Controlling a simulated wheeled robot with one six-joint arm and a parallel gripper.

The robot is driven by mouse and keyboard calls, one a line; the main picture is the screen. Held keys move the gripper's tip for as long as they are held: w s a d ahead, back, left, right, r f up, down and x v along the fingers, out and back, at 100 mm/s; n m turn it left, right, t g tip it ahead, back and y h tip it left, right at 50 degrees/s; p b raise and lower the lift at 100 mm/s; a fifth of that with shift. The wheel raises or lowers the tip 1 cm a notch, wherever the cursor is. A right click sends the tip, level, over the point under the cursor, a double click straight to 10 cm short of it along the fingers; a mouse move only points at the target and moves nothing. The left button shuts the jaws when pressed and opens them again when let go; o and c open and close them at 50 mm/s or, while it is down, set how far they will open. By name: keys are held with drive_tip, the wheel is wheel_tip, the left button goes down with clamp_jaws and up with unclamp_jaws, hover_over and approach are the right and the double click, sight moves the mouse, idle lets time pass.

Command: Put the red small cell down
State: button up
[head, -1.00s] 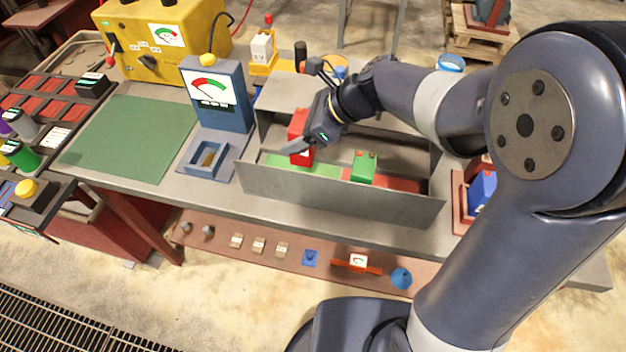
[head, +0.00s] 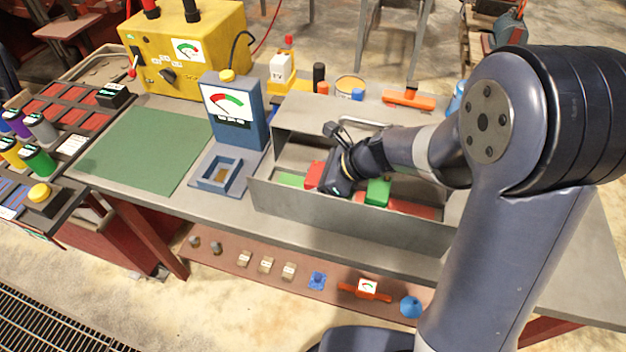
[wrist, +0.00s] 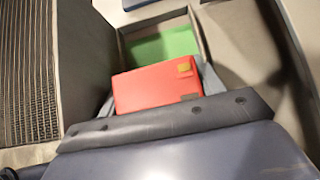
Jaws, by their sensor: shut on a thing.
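The red small cell (head: 314,175) is in the jaws of my gripper (head: 325,186), low inside the grey metal bin (head: 350,219). In the wrist view the red cell (wrist: 158,87) sits between the fingers, with a yellow terminal at its upper right. It is over or beside a green floor patch (wrist: 166,46) at the left end of the bin; whether it touches the floor I cannot tell. A green cell (head: 378,191) stands to the right in the same bin, by a red floor patch (head: 410,208).
A blue meter stand (head: 236,110) and a green mat (head: 142,143) are to the left. A yellow machine (head: 186,50) stands behind them. An orange tool (head: 408,100) lies behind the bin. The bin's front wall rises close to my gripper.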

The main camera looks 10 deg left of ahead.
drive_tip(key=shift+f, duration=0.15)
drive_tip(key=o, duration=1.7)
drive_tip(key=shift+r, duration=0.3)
drive_tip(key=p+v, duration=0.1)
drive_tip(key=v, duration=1.1)
drive_tip(key=shift+f, duration=0.1)
